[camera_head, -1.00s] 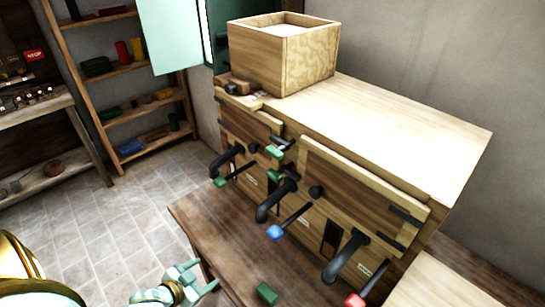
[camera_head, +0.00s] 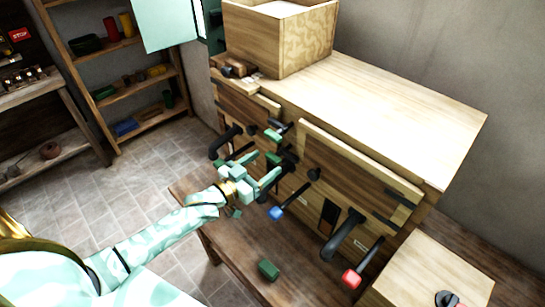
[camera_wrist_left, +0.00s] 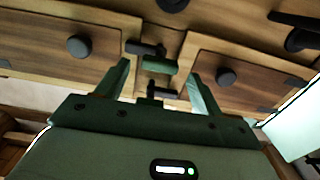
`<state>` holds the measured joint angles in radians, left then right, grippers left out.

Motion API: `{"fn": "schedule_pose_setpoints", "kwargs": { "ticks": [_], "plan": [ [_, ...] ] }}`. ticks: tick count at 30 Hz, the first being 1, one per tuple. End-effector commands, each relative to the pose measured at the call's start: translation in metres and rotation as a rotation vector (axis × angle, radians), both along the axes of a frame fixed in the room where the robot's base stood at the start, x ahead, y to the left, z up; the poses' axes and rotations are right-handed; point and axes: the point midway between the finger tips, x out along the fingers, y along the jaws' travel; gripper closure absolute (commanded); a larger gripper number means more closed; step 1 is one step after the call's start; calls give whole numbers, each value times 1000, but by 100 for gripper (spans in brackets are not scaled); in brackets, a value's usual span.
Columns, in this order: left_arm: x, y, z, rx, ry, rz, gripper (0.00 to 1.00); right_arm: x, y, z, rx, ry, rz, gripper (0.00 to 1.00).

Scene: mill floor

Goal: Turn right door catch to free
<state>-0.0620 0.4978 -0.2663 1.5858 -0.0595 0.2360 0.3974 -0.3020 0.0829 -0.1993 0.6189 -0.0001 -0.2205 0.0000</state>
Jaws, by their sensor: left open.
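The wooden cabinet (camera_head: 385,105) has a left door (camera_head: 245,110) and a right door (camera_head: 345,170), each with a dark round knob. Between the doors are two dark catches with green grips, an upper one (camera_head: 273,135) and a lower one (camera_head: 272,158). I cannot tell for sure which is the right door's catch, or its exact turn. My left gripper (camera_head: 265,178) is open and empty, just in front of the lower catch. In the left wrist view a green-gripped catch (camera_wrist_left: 160,67) shows between the spread fingers of my left gripper (camera_wrist_left: 160,75). My right gripper is out of view.
Black spouts (camera_head: 342,235) and levers with coloured ends, one blue (camera_head: 276,213) and one red (camera_head: 351,279), stick out below the doors. A green block (camera_head: 268,269) lies on the dark bench. A wooden box (camera_head: 280,45) stands on the cabinet. Shelves are at left.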

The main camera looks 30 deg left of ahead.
Motion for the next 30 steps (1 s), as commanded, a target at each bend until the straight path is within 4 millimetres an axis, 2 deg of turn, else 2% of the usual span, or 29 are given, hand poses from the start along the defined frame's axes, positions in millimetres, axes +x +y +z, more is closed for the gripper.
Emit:
{"fn": "schedule_pose_setpoints", "kwargs": {
  "ticks": [3, 6, 10, 18, 23, 30],
  "plan": [
    [21, -7, 0, 0, -1, 0, 33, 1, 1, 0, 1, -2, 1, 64],
    [32, -11, 0, -1, 0, 1, 33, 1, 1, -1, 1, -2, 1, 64],
    [39, -14, 0, -1, 1, 0, 33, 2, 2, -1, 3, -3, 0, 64],
    [40, -14, -1, 0, 2, 0, 33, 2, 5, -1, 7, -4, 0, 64],
    [40, -14, -1, 1, 2, 0, 77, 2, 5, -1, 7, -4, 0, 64],
    [40, -14, -1, 8, -1, 0, 77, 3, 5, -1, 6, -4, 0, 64]
  ]
}}
